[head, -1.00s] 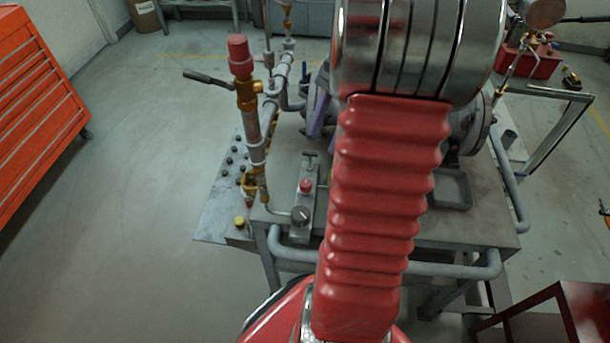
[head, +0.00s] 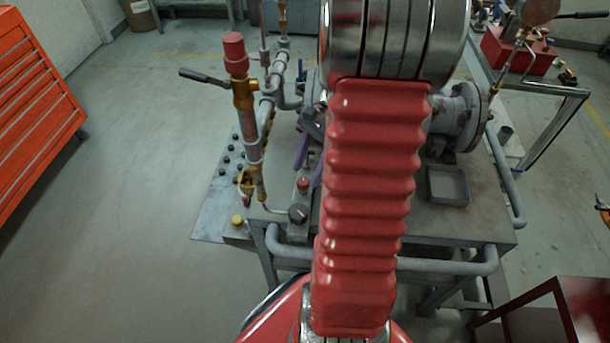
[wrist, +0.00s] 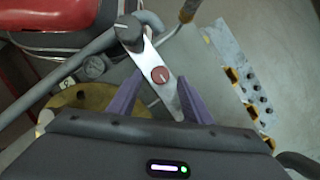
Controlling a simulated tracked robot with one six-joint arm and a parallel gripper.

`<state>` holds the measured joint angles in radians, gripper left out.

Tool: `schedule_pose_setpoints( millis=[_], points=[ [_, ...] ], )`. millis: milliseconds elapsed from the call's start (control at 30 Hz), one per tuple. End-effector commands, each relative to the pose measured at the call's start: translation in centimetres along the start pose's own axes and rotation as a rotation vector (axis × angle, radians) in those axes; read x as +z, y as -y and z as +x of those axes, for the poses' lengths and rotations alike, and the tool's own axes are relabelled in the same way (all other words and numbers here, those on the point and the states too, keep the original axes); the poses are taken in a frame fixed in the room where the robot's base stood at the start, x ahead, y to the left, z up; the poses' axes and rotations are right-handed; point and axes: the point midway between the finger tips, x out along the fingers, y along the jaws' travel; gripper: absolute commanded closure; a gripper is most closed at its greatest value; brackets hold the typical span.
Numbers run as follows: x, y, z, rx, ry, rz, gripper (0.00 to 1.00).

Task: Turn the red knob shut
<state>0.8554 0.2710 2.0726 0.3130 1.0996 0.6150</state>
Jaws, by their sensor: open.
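The red knob (wrist: 160,75) sits on a narrow light metal plate (wrist: 167,94), beside a dark round knob (wrist: 128,30). In the head view the red knob (head: 303,184) is on the bench, just above the dark knob (head: 298,213). My gripper (wrist: 160,85) has two purple fingers, open and apart, one on each side of the plate. In the wrist view the red knob lies between the fingertips, and I cannot tell whether they touch it. In the head view the purple fingers (head: 308,155) show just above the knob, partly hidden by my arm.
An upright pipe with a red cap (head: 234,50) and a black lever (head: 203,77) stands left of the knob. A grey rail (head: 385,266) runs along the bench front. A flanged valve body (head: 460,118) and an open tray (head: 448,186) are at right.

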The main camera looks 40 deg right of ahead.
Motion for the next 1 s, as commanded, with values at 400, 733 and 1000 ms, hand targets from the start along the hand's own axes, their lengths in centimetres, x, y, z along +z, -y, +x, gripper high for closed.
schedule_pose_setpoints(
  millis=[400,733,1000],
  points=[
    [0.0,0.1,2.8,-0.001,-0.001,-0.001,0.55],
    [0.1,0.1,2.8,0.0,0.0,-0.001,0.66],
    [0.1,0.1,2.8,0.0,0.0,-0.001,0.85]
  ],
)
